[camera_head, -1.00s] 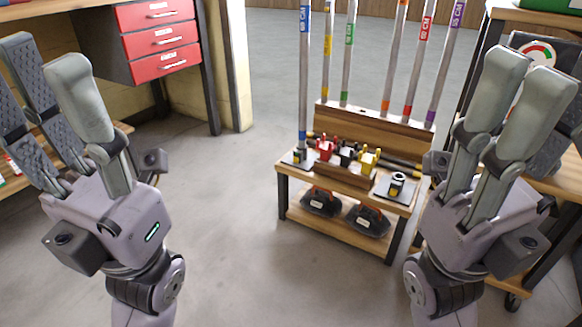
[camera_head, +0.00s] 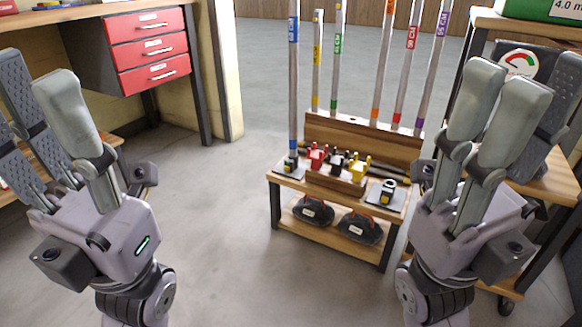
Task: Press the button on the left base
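The left base (camera_head: 288,173) is a small dark plate with a yellow spot on it, at the left end of a low wooden bench (camera_head: 335,198). A tall grey tube with a blue label (camera_head: 293,75) stands upright in it. The button itself is too small to make out clearly. The right base (camera_head: 387,194) sits at the bench's right end with no tube in it. My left gripper (camera_head: 42,88) is open and empty at the far left, well apart from the bench. My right gripper (camera_head: 530,95) is open and empty at the right, nearer the camera than the bench.
Red and yellow clamps (camera_head: 316,155) stand between the bases. Several labelled tubes stand in a wooden rack (camera_head: 370,140) behind. Dark weights (camera_head: 312,210) lie on the lower shelf. A red drawer unit (camera_head: 152,47) is at upper left. The floor (camera_head: 210,220) left of the bench is clear.

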